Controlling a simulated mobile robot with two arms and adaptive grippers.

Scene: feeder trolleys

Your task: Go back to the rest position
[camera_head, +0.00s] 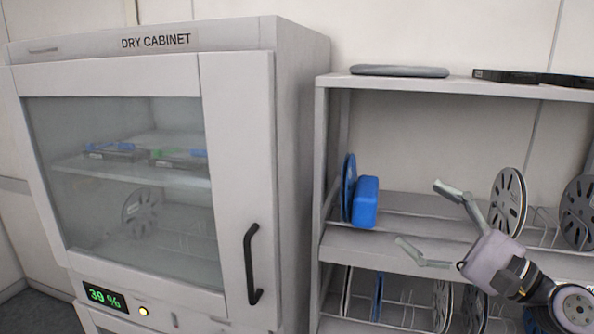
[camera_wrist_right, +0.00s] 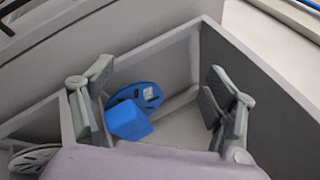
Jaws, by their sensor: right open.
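My right gripper (camera_head: 421,218) is open and empty in front of the rack's upper shelf. In the right wrist view its two fingers (camera_wrist_right: 158,103) stand wide apart. A blue reel (camera_head: 348,187) with a blue block (camera_head: 365,202) against it stands at the left end of that shelf, left of the gripper. The same blue reel (camera_wrist_right: 147,94) and blue block (camera_wrist_right: 128,121) show between the fingers in the right wrist view, beyond them and not held. My left gripper is not in view.
A closed dry cabinet (camera_head: 225,150) with a black handle (camera_head: 252,264) stands at the left. The rack (camera_head: 322,130) holds grey reels (camera_head: 508,202) right of the gripper and more reels below. A flat grey item (camera_head: 399,71) and dark flat items (camera_head: 506,76) lie on top.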

